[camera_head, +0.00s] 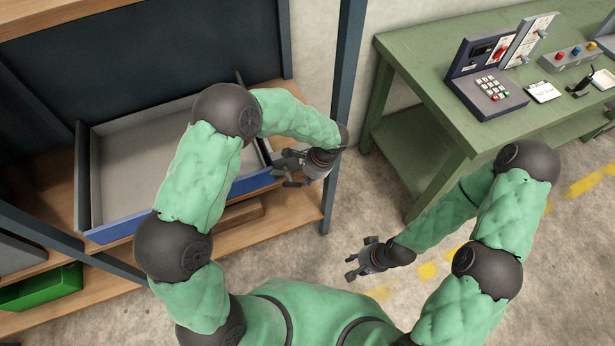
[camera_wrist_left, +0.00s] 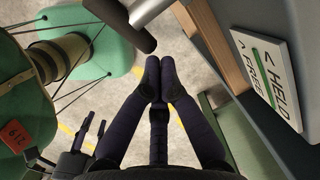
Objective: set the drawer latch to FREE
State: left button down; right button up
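The drawer (camera_head: 145,222) has a blue front and an empty grey tray, and stands pulled out of the shelf. A white label (camera_wrist_left: 268,70) reading HELD and FREE, with arrows and a green line, is on a grey panel in the left wrist view. A dark bar on a metal rod, which looks like the latch handle (camera_wrist_left: 118,22), lies just beyond my left fingertips, apart from them in that view. My left gripper (camera_wrist_left: 160,72) has its fingertips together, with nothing visible between them. It also shows at the drawer's right end (camera_head: 283,165). My right gripper (camera_head: 351,264) is open and empty above the floor.
A green workbench (camera_head: 425,75) with a keypad console (camera_head: 490,90) stands at the right. A dark blue shelf post (camera_head: 343,95) rises beside my left gripper. A green bin (camera_head: 40,288) sits on the lower shelf. Concrete floor is clear between shelf and bench.

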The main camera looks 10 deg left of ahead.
pick_arm(q)
jog(key=shift+s+a+f+g+y+b, duration=0.15)
jog(key=shift+f+g+y, duration=0.45)
jog(key=shift+y, duration=0.35)
jog(key=shift+w+f+g+y+b, duration=0.1)
jog(key=shift+f+g+y, duration=0.45)
jog(key=shift+y, duration=0.45)
jog(key=shift+s+a+f+g+y+b, duration=0.15)
jog(key=shift+f+g+y, duration=0.25)
jog(key=shift+g+y, duration=0.45)
pick_arm(e)
jog(key=shift+f, duration=0.4)
pick_arm(q)
jog(key=shift+y, duration=0.3)
pick_arm(e)
jog(key=shift+f, duration=0.1)
pick_arm(q)
jog(key=shift+a+f+b, duration=0.1)
jog(key=shift+f+b, duration=0.2)
jog(key=shift+f, duration=0.05)
pick_arm(e)
jog(key=shift+f, duration=0.2)
dwell(1.4)
dwell(0.5)
